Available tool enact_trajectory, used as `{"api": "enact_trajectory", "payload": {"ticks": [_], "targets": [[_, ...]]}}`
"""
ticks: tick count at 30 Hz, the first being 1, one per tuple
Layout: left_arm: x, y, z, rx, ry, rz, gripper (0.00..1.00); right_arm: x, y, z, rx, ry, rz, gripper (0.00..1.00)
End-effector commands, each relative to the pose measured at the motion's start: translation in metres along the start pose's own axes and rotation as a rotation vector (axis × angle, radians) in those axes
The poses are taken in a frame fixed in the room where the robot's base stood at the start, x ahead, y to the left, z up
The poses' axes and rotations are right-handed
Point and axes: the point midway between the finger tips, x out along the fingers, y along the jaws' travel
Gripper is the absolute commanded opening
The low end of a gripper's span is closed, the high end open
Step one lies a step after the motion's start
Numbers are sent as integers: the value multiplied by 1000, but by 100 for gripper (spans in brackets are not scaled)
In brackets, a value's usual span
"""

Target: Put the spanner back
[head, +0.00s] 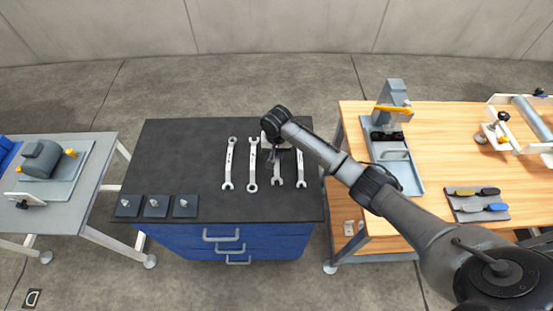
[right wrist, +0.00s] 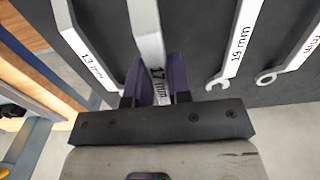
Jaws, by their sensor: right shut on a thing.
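Several spanners lie side by side on the dark cabinet top (head: 185,160) in the head view. My right gripper (head: 277,148) is over the third from the left. In the right wrist view its purple fingers (right wrist: 157,84) are shut on the shaft of the spanner marked 17 mm (right wrist: 148,35). This 17 mm spanner (head: 278,172) lines up with its neighbours; its upper part is hidden by my gripper. I cannot tell whether it touches the top. The 13 mm spanner (right wrist: 80,45) and the 19 mm spanner (right wrist: 238,42) flank it. My left gripper is not in view.
Small dark blocks (head: 155,206) stand at the cabinet's front left. To the right, a wooden bench (head: 440,135) carries a grey machine (head: 393,105) and a tool tray (head: 478,214). A grey table (head: 95,155) stands at the left.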

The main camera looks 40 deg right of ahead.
Motion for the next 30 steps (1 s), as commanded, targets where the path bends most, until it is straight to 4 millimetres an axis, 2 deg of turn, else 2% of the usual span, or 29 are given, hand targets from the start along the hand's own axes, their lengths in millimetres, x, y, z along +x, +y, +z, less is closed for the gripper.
{"api": "enact_trajectory", "payload": {"ticks": [9,22,23,30], "targets": [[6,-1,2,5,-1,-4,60,35,1,1,-1,-1,2,0],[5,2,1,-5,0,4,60,41,0,1,0,0,1,0],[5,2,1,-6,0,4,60,42,0,1,0,0,1,20],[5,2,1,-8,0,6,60,41,0,1,-1,0,1,43]]}}
